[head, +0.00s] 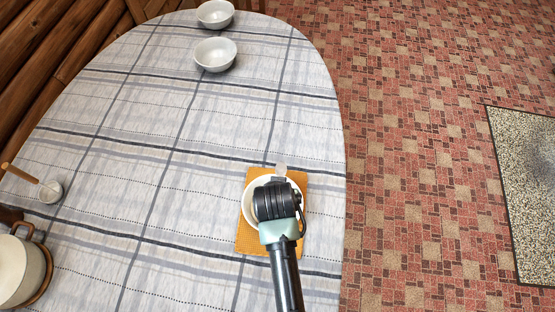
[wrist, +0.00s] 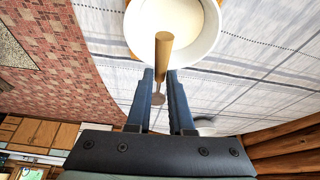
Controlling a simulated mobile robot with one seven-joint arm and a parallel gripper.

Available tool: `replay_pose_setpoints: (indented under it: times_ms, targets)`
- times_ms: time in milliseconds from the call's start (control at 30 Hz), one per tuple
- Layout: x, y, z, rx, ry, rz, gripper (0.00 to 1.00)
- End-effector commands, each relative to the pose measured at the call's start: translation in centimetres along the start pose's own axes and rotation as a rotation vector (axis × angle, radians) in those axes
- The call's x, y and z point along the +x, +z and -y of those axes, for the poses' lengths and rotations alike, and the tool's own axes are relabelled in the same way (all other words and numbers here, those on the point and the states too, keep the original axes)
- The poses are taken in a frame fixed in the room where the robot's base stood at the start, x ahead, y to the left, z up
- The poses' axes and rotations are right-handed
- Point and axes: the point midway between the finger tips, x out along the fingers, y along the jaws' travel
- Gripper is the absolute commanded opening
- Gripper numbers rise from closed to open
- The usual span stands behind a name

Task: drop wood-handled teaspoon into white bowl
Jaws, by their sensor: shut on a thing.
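The wood-handled teaspoon (wrist: 164,50) is between the fingers of my gripper (wrist: 160,78), which is shut on it. Its wooden handle reaches over the white bowl (wrist: 204,48) in the wrist view, and its metal end shows between the fingers. A small greyish piece that looks like the spoon's metal end (head: 281,169) pokes out past my wrist in the head view. The white bowl (head: 247,197) stands on an orange mat (head: 252,246), directly under my gripper in the head view. My wrist hides most of the bowl and the fingertips there.
Two grey-white bowls (head: 215,54) (head: 215,13) stand at the far end of the table. The middle of the tablecloth (head: 150,160) is clear.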

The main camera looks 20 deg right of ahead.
Motion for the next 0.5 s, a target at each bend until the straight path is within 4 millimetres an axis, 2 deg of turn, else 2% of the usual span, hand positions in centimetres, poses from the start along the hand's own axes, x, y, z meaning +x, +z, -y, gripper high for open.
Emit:
replay_pose_setpoints:
  times_ms: [33,200,500]
  targets:
    - [1.1,0.5,0.0,0.000,0.000,0.000,0.00]
    - [2.9,1.2,0.0,-0.001,0.000,0.000,0.00]
    - [3.7,1.6,0.0,-0.001,0.000,0.000,0.00]
